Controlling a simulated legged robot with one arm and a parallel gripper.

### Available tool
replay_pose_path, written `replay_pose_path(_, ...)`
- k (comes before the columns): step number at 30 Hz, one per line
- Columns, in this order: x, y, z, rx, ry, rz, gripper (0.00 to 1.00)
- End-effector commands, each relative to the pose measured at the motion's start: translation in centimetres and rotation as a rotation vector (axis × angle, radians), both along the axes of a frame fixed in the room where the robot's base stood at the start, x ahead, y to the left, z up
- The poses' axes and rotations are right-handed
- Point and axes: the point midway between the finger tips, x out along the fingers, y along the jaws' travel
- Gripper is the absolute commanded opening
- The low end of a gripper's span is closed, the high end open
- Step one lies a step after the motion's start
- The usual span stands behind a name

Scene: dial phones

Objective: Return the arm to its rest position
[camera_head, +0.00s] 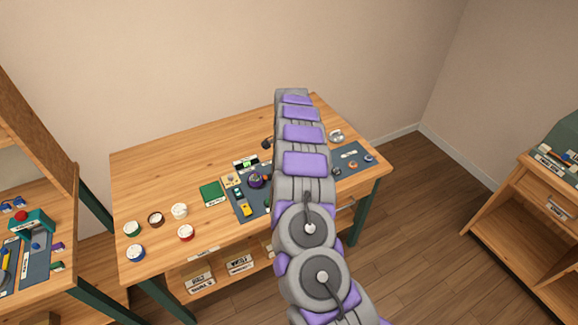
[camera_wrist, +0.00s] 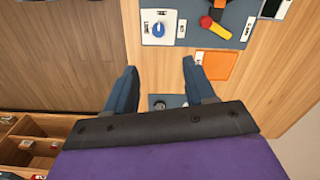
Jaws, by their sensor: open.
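My gripper (camera_wrist: 160,66) shows in the wrist view with its two dark blue fingers spread apart and nothing between them. It is above the edge region of a wooden table (camera_head: 160,165), with part of a grey panel (camera_wrist: 174,101) visible beyond the fingers. In the head view my grey and purple arm is extended forward over the table. It hides the middle right of the tabletop, and the gripper itself cannot be made out there.
A dark panel with small devices (camera_head: 240,208), a green square (camera_head: 212,194) and several round containers (camera_head: 179,211) are on the table. Another dark mat (camera_head: 349,154) lies at right. Shelving units stand left (camera_head: 60,180) and right (camera_head: 510,212). Floor (camera_head: 420,215) between table and right unit is clear.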

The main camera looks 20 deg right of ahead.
Motion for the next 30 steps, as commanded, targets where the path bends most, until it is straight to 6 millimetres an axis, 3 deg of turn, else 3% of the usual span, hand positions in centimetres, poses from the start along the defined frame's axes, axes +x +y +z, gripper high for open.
replay_pose_path(18,-0.1,0.5,0.6,0.008,-0.001,0.013,0.54)
replay_pose_path(23,-0.8,3.2,3.0,0.046,-0.008,0.099,0.54)
replay_pose_path(30,-4.0,9.3,8.7,0.118,-0.018,0.317,0.54)
